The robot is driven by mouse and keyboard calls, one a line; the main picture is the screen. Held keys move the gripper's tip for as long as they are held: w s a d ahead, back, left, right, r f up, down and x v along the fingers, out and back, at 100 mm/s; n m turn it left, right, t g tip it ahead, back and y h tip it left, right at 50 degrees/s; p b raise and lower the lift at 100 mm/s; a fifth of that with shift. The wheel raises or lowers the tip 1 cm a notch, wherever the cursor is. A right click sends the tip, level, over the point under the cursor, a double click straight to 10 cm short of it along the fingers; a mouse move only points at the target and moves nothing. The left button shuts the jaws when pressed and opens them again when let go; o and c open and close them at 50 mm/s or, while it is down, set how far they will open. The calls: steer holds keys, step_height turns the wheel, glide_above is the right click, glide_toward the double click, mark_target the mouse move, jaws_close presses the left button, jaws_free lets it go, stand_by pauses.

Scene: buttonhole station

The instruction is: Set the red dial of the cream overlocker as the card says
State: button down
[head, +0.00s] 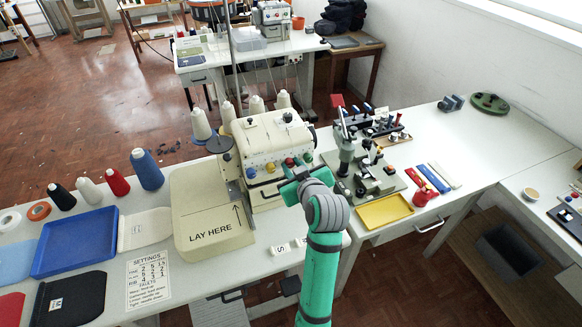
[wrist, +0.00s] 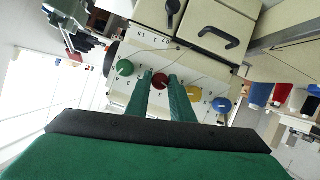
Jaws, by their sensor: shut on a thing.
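The cream overlocker (head: 265,137) stands on the white table with a row of coloured dials on its front. The red dial (head: 289,162) shows just above my gripper (head: 294,175). In the wrist view the red dial (wrist: 160,82) sits between the two green fingers of my gripper (wrist: 160,76), which is shut on it. Its pointer setting is too small to tell. The green dial (wrist: 125,67) is on one side, the yellow dial (wrist: 193,93) and blue dial (wrist: 221,104) on the other. The settings card (head: 148,278) lies at the front left; its rows of numbers are hard to read.
Thread cones (head: 147,170) and a blue tray (head: 75,242) stand left of the overlocker. A green-grey machine (head: 352,150) and a yellow tray (head: 385,211) are close on the right. The table's far right is mostly clear.

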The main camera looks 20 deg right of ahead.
steer(key=shift+a, duration=0.1)
steer(key=c, duration=1.6)
jaws_free()
steer(key=shift+o, duration=0.2)
steer(key=shift+s+r, duration=0.1)
steer(key=shift+s, duration=0.1)
steer(key=v, duration=1)
steer(key=shift+s, duration=0.15)
